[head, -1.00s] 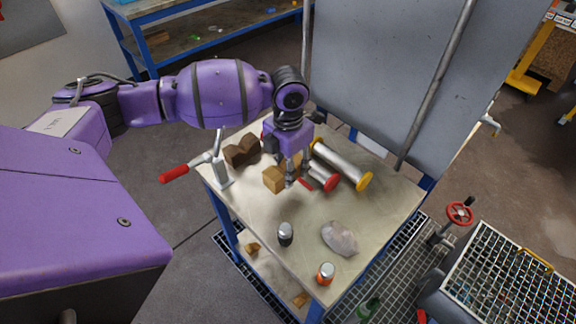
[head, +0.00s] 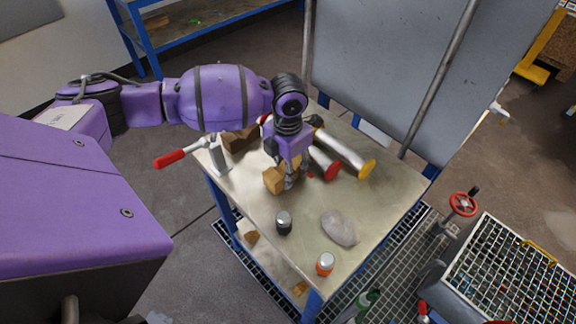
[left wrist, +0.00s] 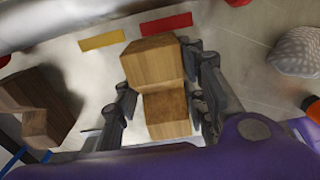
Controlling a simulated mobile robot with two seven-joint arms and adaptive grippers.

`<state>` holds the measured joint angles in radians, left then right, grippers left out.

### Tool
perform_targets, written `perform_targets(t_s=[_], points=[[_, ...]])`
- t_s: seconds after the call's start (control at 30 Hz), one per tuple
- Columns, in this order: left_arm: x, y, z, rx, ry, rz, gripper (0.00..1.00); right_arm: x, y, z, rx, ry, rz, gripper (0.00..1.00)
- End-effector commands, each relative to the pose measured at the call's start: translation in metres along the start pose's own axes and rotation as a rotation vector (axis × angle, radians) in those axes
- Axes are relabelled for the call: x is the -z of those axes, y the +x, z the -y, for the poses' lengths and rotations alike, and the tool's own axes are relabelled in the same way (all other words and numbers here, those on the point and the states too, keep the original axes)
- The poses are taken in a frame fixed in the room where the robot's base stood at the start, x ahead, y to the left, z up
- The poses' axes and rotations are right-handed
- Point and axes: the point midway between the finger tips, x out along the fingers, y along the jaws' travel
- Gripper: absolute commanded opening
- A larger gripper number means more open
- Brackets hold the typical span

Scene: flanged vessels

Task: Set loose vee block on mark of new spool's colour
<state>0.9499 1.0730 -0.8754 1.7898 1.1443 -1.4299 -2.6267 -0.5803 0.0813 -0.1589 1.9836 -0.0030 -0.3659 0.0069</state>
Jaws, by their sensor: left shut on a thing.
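My left gripper (head: 287,180) is shut on a light wooden vee block (head: 272,183), above the table's middle. In the left wrist view the vee block (left wrist: 158,88) sits between the fingers; whether it touches the table I cannot tell. Beyond it lie a yellow mark (left wrist: 102,40) and a red mark (left wrist: 166,23), both clear of it in that view. A spool with a red flange (head: 332,170) and a longer spool with a yellow flange (head: 367,168) lie beside the gripper. A dark brown vee block (head: 240,139) stands at the back left. My right gripper is not in view.
A red-handled clamp (head: 170,159) is at the table's left edge. A grey panel (head: 385,65) rises behind the table (head: 375,195).

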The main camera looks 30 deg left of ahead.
Motion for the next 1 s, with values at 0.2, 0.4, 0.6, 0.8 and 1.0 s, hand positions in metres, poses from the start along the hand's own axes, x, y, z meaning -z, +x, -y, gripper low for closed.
perform_targets(t_s=[0.2, 0.4, 0.6, 0.8, 1.0], points=[[-0.0001, 0.0008, 0.0001, 0.0, 0.0, 0.0, 0.09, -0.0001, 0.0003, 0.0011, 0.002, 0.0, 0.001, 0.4], [0.0, 0.0039, 0.0001, 0.0, 0.0, 0.0, 0.09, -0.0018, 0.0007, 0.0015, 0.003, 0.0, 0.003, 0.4], [0.0001, 0.007, 0.0001, 0.0, 0.0, -0.001, 0.09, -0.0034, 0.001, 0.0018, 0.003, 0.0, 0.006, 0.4], [0.0, 0.0071, 0.0, 0.0, 0.0, 0.0, 0.58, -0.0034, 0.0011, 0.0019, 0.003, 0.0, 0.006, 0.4], [0.0001, 0.0071, 0.0001, 0.0, 0.0, 0.0, 0.6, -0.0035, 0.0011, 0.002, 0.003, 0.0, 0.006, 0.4]])
